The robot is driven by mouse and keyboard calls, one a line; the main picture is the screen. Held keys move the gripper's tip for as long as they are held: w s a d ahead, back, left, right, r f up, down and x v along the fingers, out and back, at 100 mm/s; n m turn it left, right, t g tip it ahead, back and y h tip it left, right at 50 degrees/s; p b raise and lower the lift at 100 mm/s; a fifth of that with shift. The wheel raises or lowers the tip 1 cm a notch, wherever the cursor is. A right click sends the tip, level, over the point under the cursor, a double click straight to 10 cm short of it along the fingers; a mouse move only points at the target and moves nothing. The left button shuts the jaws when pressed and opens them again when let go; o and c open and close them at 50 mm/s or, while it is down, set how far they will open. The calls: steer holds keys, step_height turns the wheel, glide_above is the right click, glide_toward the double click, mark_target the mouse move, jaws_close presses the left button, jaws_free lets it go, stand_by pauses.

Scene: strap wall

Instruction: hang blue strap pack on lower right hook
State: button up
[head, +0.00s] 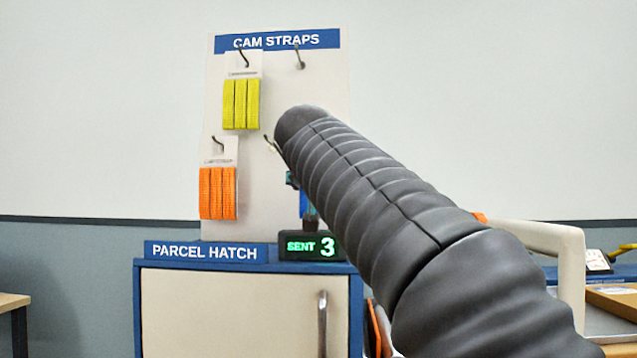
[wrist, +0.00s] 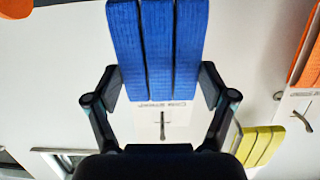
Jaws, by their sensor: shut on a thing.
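The blue strap pack (wrist: 160,50) is between the two fingers of my gripper (wrist: 161,88), which is shut on it. Its white card carries a dark cross-like mark, where a slot and a thin hook seem to overlap; I cannot tell whether the hook passes through. In the head view only a blue sliver of the pack (head: 304,204) shows beside my arm, in front of the board. The lower right hook (head: 269,144) shows its tip left of my arm; the rest is hidden.
The white board (head: 280,95) holds a yellow pack (head: 241,104) at upper left and an orange pack (head: 218,193) at lower left. The upper right hook (head: 299,58) is empty. Below stand a counter display (head: 311,246) and the parcel hatch (head: 235,310).

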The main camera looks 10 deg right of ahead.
stand_by(0.3)
steer(key=o, duration=1)
steer(key=shift+s, duration=0.1)
steer(key=v, duration=1.1)
steer(key=shift+s, duration=0.4)
steer(key=shift+a, duration=0.25)
